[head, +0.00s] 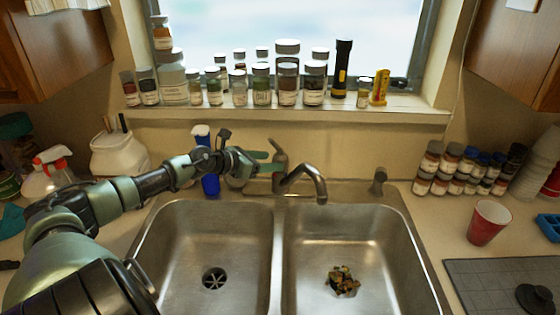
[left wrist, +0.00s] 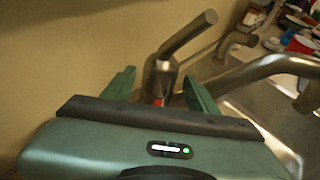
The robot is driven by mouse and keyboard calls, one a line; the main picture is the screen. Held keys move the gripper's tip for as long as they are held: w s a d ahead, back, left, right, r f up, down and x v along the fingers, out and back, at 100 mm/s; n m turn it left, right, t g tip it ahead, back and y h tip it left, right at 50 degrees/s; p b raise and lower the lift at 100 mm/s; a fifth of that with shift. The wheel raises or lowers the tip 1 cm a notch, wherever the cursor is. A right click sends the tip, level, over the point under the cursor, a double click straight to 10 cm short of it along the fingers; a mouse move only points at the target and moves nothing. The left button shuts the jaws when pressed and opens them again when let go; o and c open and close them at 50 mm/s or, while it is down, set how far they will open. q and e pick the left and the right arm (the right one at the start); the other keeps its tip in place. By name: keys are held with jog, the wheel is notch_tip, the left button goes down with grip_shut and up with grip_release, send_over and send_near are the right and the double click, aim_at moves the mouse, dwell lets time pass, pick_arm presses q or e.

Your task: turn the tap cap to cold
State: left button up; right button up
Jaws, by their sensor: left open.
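The metal tap (head: 306,180) stands behind the divider of the double sink, its spout curving to the right. Its cap with a lever (head: 279,150) is on top of the tap body. In the left wrist view the cap (left wrist: 160,76) stands upright, with its lever slanting up and to the right. A small red mark shows low on it. My left gripper (head: 278,161) reaches in from the left. Its two green fingers (left wrist: 160,88) are open, one on each side of the cap. I cannot tell whether either finger touches it. My right gripper is not in view.
A blue bottle (head: 210,184) stands close under my left wrist. Jars and a flashlight (head: 342,68) line the window sill (head: 290,115) above. Food scraps (head: 342,281) lie in the right basin. A red cup (head: 488,222) stands on the right counter.

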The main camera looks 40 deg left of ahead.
aim_at(275, 161)
pick_arm(q)
jog(key=p+x, duration=0.1)
jog(key=x, duration=0.3)
jog(key=shift+w+d+f, duration=0.15)
jog(key=shift+w+f, duration=0.15)
jog(key=shift+w, duration=0.25)
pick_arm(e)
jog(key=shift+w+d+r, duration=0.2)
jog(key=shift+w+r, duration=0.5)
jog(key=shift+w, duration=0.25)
pick_arm(q)
jog(key=shift+c, duration=0.4)
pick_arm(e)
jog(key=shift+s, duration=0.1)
pick_arm(q)
jog(key=c, duration=1)
jog(key=shift+r, duration=0.1)
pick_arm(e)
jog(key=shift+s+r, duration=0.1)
